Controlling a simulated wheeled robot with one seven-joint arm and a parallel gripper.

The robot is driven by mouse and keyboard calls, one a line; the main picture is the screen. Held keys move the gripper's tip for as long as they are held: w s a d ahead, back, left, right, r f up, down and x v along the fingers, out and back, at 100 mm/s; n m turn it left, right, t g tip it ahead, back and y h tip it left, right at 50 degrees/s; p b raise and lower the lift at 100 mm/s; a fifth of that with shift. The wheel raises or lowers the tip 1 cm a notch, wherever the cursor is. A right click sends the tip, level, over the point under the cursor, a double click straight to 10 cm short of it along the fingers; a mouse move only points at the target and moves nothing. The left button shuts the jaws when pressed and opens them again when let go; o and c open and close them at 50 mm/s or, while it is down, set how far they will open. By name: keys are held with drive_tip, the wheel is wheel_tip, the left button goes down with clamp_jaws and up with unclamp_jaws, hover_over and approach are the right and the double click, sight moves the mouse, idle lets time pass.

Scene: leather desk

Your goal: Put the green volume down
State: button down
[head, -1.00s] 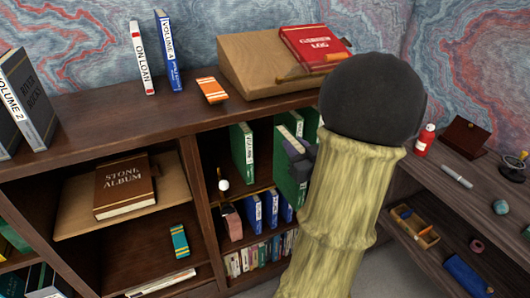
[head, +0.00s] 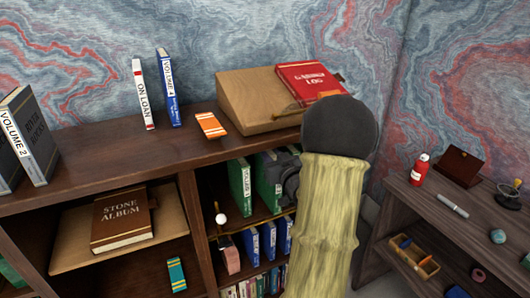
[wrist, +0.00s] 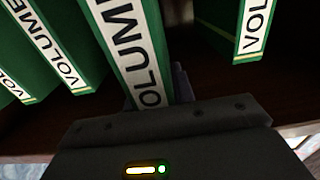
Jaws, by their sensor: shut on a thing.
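My gripper (head: 291,184) reaches into the upper compartment of the right-hand bookcase bay, shut on a green volume (head: 269,183). In the wrist view the held green volume (wrist: 128,38) has its white VOLUME label facing me, and the jaws (wrist: 155,98) grip its near lower end. One green volume (head: 240,186) stands to its left in the head view, across a gap. Other green volumes (wrist: 60,50) stand close on the opposite side. My arm hides part of the row, and I cannot tell whether the held volume's base touches the shelf board.
A sloped wooden stand (head: 250,98) with a red log book (head: 310,82) sits on the bookcase top. A side desk (head: 430,212) stands at right.

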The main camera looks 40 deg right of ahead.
drive_tip(key=shift+w+d, duration=0.15)
drive_tip(key=shift+w, duration=0.25)
drive_tip(key=shift+x, duration=2)
drive_tip(key=shift+f, duration=0.7)
drive_tip(key=c, duration=1.2)
unclamp_jaws()
drive_tip(key=shift+f, duration=0.15)
drive_tip(key=shift+o, duration=0.2)
